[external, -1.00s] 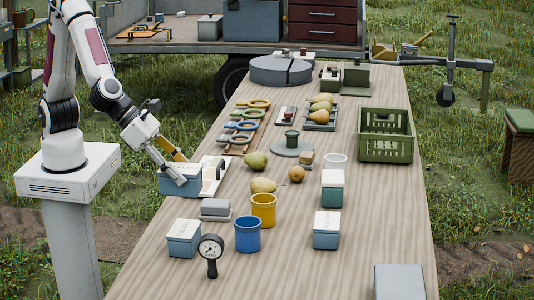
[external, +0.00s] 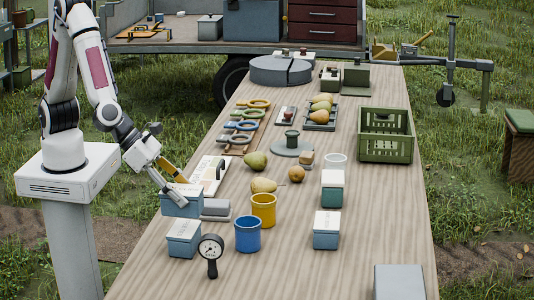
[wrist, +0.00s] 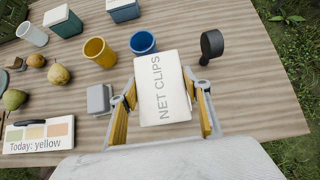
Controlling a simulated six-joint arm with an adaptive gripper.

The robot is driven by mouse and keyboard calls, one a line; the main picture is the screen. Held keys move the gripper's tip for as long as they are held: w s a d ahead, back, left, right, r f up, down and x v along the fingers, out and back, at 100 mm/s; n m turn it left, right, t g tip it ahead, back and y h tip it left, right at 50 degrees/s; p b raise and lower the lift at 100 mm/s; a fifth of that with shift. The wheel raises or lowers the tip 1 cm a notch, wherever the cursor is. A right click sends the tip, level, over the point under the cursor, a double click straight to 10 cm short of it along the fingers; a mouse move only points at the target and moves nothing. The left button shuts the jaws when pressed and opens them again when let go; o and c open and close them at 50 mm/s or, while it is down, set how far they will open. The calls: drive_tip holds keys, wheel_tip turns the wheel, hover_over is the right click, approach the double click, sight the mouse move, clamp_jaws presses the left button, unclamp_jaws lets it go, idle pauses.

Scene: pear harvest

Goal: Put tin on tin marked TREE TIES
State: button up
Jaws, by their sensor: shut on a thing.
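My gripper (external: 182,194) is shut on a blue tin with a white lid (external: 181,206) at the table's left edge. In the wrist view the lid of this held tin (wrist: 161,88) reads NET CLIPS, with a finger on each side. Another blue, white-lidded tin (external: 184,241) stands just in front of it in the external view, apparently hidden behind the held tin in the wrist view. Two more tins stand on the right, a blue one (external: 326,232) and a greenish one (external: 332,191). Their lettering is too small to read, so I cannot tell which says TREE TIES.
A grey block (external: 216,208) lies close right of the held tin. Pears (external: 263,185) and a green crate (external: 386,138) are farther back. The front middle of the table is clear.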

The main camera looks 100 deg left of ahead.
drive_tip(key=shift+f, duration=0.15)
drive_tip(key=shift+f, duration=1.95)
drive_tip(key=shift+f, duration=0.1)
drive_tip(key=o, duration=1.3)
drive_tip(key=shift+s+r, duration=0.2)
drive_tip(key=shift+r, duration=0.15)
drive_tip(key=v, duration=1.1)
drive_tip(key=shift+s, duration=0.15)
drive_tip(key=shift+r, duration=0.1)
